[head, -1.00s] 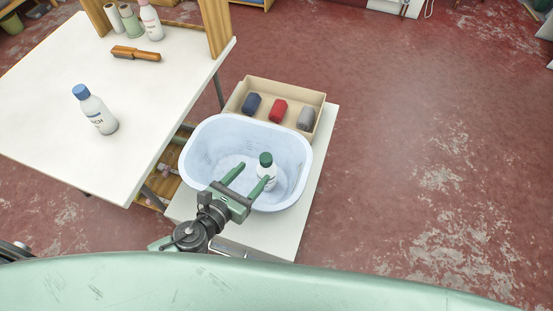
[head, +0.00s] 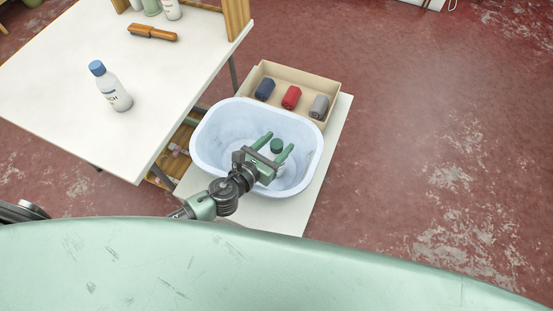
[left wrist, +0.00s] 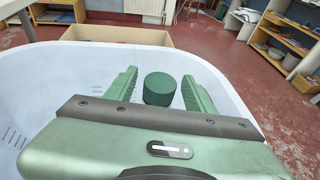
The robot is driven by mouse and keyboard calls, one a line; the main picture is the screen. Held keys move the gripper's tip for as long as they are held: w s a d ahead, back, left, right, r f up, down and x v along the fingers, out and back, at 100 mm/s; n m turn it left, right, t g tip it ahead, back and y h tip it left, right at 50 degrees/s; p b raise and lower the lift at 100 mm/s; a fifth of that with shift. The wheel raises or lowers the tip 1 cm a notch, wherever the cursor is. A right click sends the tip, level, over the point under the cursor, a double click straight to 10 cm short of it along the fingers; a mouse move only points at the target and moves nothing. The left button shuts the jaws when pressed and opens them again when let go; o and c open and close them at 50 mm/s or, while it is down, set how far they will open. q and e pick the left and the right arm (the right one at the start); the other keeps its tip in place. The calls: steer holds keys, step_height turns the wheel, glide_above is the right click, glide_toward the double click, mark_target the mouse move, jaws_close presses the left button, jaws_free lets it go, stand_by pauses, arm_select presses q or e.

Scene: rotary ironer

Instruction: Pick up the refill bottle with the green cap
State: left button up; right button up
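The refill bottle with the green cap (head: 276,146) stands in the pale blue basin (head: 205,147). Its white body is mostly hidden behind my left gripper (head: 280,140). The gripper is open, with one finger on each side of the cap. In the left wrist view the green cap (left wrist: 160,89) sits between the two fingertips (left wrist: 159,76), with a gap visible on both sides. My right gripper is not in view.
A cardboard box (head: 311,78) with dark blue, red and grey rolls sits behind the basin. On the white table (head: 60,80) at left are a blue-capped bottle (head: 112,88) and a wooden brush (head: 152,32). The basin's walls surround the gripper.

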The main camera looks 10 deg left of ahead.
arm_select(q)
jaws_close()
